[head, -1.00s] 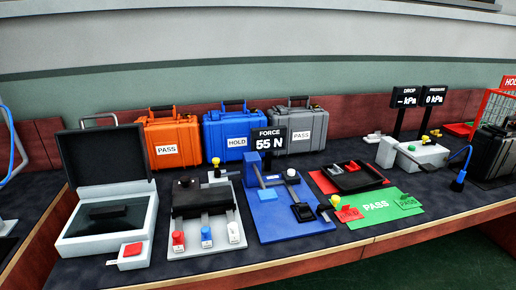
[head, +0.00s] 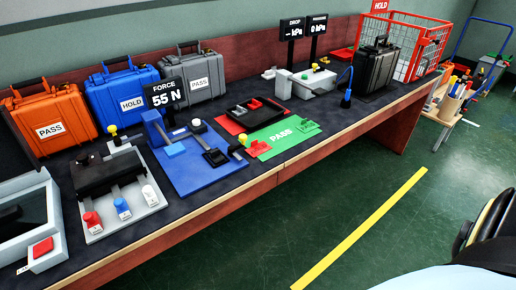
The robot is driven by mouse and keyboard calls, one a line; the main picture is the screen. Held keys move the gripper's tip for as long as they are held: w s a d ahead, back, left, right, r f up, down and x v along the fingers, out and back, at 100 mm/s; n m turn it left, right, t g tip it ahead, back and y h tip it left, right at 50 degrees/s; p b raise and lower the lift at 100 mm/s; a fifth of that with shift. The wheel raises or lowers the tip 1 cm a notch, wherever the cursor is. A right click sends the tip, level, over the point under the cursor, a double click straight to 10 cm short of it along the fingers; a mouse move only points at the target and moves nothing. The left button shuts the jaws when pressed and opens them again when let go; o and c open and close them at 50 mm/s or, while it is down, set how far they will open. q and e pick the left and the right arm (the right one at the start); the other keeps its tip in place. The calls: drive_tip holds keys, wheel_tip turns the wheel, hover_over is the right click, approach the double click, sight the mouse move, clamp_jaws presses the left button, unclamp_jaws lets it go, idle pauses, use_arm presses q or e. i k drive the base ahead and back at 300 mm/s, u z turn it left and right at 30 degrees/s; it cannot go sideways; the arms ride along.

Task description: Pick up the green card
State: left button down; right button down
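A small dark-green card (head: 307,127) lies at the right end of a bright green mat (head: 283,142) marked PASS, on the dark bench top. A small red card (head: 259,148) lies at the mat's left end. A yellow-knobbed lever (head: 240,144) is close beside the red card. Neither of my grippers is in view.
The floor in front is open.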

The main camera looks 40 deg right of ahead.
sight(305, 127)
drive_tip(key=z, duration=1.2)
drive_tip(key=i, duration=1.45)
drive_tip(key=u, duration=0.55)
